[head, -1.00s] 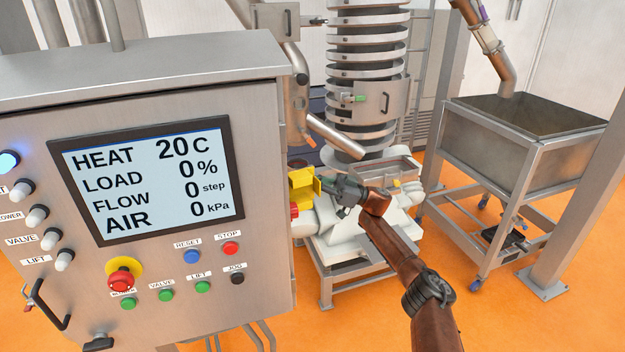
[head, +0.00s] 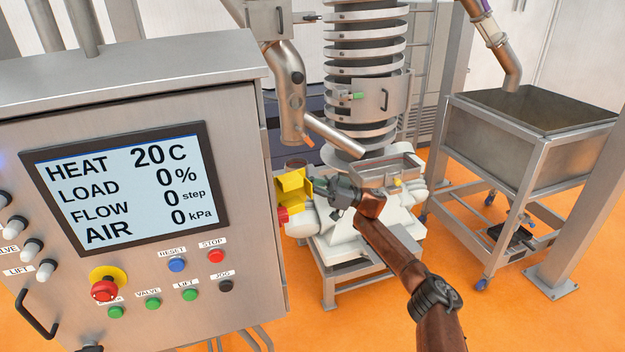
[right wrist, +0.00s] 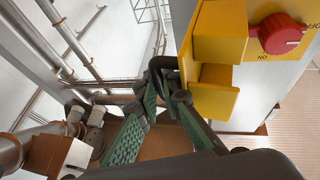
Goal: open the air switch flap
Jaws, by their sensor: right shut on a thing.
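The yellow air switch (head: 292,188) sits beside the white machine body, just right of the control cabinet in the head view. In the right wrist view its yellow housing (right wrist: 220,32) carries a red knob (right wrist: 282,33) marked ON. A lower yellow piece, seemingly the flap (right wrist: 213,95), stands out beside the fingertips. My right gripper (head: 326,189) reaches the switch from the right. In the right wrist view the gripper (right wrist: 168,78) has its fingertips together at the yellow edge, shut on what looks like the flap. The exact contact is hidden by the fingers. My left gripper is out of view.
The control cabinet (head: 240,120) with its screen fills the left. A spiral column (head: 365,60) and a slanting metal pipe (head: 335,135) rise close above the switch. A hopper on a wheeled frame (head: 530,150) stands right. Open orange floor lies in front.

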